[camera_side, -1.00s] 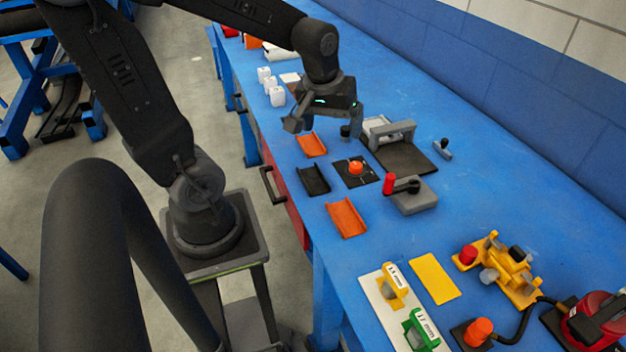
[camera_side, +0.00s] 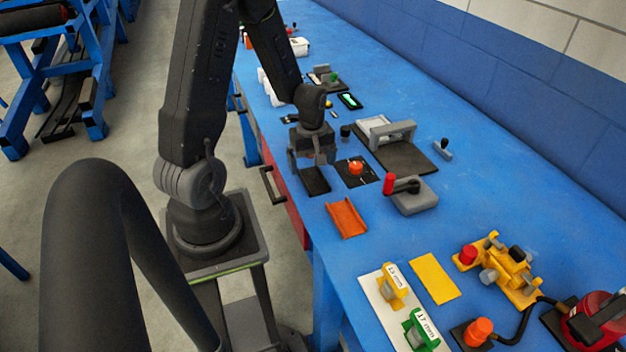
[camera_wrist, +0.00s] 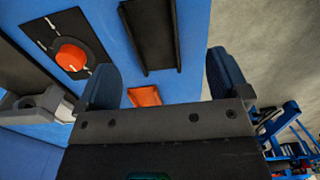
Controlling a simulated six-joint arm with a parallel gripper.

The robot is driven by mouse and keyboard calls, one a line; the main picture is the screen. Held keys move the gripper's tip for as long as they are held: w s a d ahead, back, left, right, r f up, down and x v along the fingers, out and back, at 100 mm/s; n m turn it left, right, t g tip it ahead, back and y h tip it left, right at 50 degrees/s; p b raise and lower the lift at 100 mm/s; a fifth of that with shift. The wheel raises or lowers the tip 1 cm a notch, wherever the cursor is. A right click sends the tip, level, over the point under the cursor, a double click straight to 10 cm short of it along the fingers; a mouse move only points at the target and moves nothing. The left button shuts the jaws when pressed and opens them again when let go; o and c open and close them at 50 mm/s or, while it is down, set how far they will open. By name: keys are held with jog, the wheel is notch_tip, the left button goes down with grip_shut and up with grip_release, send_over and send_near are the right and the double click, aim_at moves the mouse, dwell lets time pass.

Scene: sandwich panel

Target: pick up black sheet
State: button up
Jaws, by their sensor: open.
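The black sheet (camera_side: 315,182) is a dark, shallow channel lying on the blue bench near its front edge. In the side view my gripper (camera_side: 312,163) hangs just above it and hides its far part. In the wrist view the black sheet (camera_wrist: 150,38) shows its raised long edges and lies between the lines of my two fingers, beyond their tips. My gripper (camera_wrist: 164,72) is open, with nothing between its fingers. I cannot tell the exact gap between the fingertips and the sheet.
An orange sheet (camera_side: 346,217) lies on the near side of the black one. A red-orange button on a black plate (camera_side: 368,182) is close on the right. A grey block with a red-handled lever (camera_side: 414,199) stands further right. The bench edge is close on the left.

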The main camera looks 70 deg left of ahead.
aim_at(314, 182)
jog(key=shift+w+a+f, duration=0.15)
jog(key=shift+w+f, duration=0.05)
jog(key=shift+f, duration=1.25)
jog(key=shift+w+a+f, duration=0.1)
jog(key=shift+w+f, duration=0.05)
jog(key=shift+f, duration=1.3)
jog(key=c, duration=1)
